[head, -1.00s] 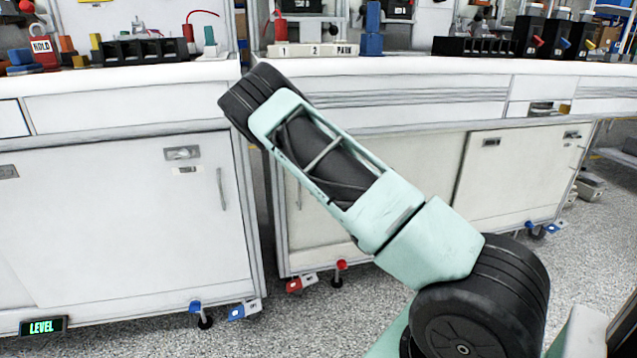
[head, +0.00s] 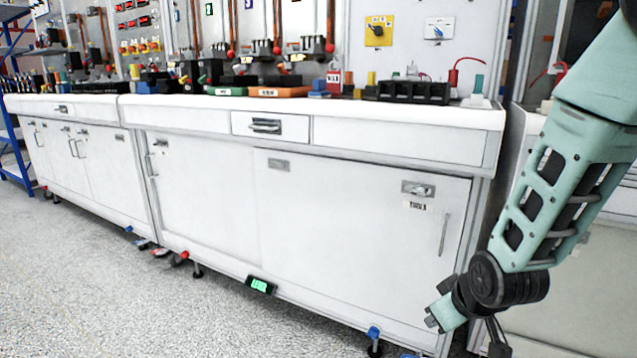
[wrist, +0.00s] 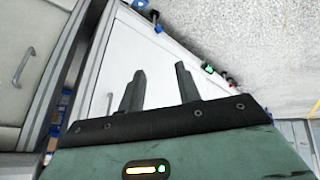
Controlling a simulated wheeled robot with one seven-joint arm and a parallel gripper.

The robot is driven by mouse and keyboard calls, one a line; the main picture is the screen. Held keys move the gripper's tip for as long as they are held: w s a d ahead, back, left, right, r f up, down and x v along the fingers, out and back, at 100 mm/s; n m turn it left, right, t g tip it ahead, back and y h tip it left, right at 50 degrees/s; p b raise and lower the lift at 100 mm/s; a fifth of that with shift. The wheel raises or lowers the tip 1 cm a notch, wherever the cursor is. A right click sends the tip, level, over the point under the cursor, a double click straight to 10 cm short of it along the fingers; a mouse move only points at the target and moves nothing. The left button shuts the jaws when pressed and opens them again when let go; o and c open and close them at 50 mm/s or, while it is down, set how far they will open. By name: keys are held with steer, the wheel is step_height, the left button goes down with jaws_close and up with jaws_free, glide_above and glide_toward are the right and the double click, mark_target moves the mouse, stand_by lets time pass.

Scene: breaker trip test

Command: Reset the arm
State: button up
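My arm (head: 570,180) is pale green with black joints and hangs down along the right edge of the head view, in front of the benches.
A long white bench (head: 330,112) runs across the head view with breakers and tools on top. A black tray (head: 413,92) stands near its right end. Speckled floor (head: 110,270) is clear at lower left.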

steer(key=s+a+r+n+g+y, duration=0.2)
steer(key=s+a+r+g, duration=0.3)
steer(key=s+a, duration=0.65)
steer(key=s+r+n+g+h, duration=0.15)
steer(key=s+r, duration=0.35)
steer(key=s, duration=0.8)
step_height(320, 180, up, 32)
steer(key=w+p, duration=0.1)
steer(key=p, duration=3.1)
steer(key=shift+a+f+m, duration=0.15)
steer(key=shift+m, duration=0.2)
